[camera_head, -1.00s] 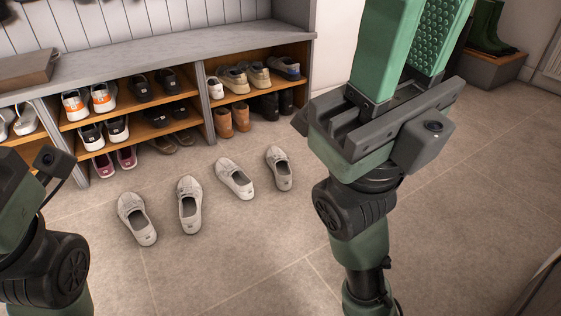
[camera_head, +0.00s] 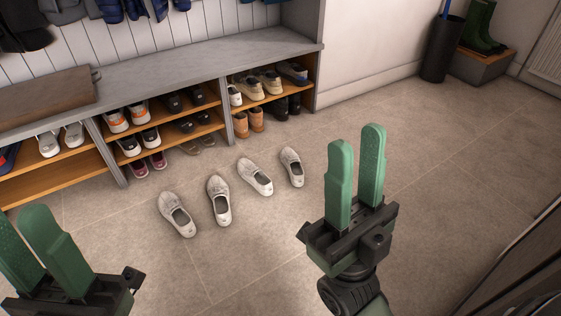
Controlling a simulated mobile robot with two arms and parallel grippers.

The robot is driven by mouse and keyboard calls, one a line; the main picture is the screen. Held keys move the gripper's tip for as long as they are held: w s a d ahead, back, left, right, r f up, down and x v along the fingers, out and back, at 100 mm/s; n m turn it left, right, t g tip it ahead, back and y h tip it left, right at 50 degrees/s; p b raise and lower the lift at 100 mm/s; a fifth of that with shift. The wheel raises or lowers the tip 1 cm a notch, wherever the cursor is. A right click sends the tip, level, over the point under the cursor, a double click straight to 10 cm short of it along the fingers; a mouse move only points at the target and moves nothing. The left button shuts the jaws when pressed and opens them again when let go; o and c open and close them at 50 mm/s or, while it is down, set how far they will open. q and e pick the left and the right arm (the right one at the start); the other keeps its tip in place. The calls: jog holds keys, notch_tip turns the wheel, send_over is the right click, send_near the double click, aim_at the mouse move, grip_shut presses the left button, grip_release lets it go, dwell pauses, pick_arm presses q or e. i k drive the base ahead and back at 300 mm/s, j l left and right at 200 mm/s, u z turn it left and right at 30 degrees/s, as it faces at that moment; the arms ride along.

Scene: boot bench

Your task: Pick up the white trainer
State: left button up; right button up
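Several pale shoes could be the white trainer, and I cannot tell which is meant. A white pair, a left shoe (camera_head: 48,143) and a right shoe (camera_head: 73,134), stands in the bench's left bay. A white shoe (camera_head: 235,96) sits at the left end of the right bay's upper shelf. White-and-orange trainers (camera_head: 115,120) stand on the middle bay's upper shelf. My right gripper (camera_head: 358,140) is open and empty, fingers up, over the floor right of the bench. My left gripper (camera_head: 22,235) is open and empty at the lower left, apart from the shoes.
Several off-white slip-on shoes (camera_head: 219,201) lie in a row on the floor before the bench (camera_head: 180,66). Green boots (camera_head: 480,28) and a dark bin (camera_head: 442,48) stand at the back right.

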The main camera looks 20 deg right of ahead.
aim_at(292, 161)
jog(key=i+j+z, duration=0.1)
jog(key=i, duration=0.7)
jog(key=i+l, duration=1.05)
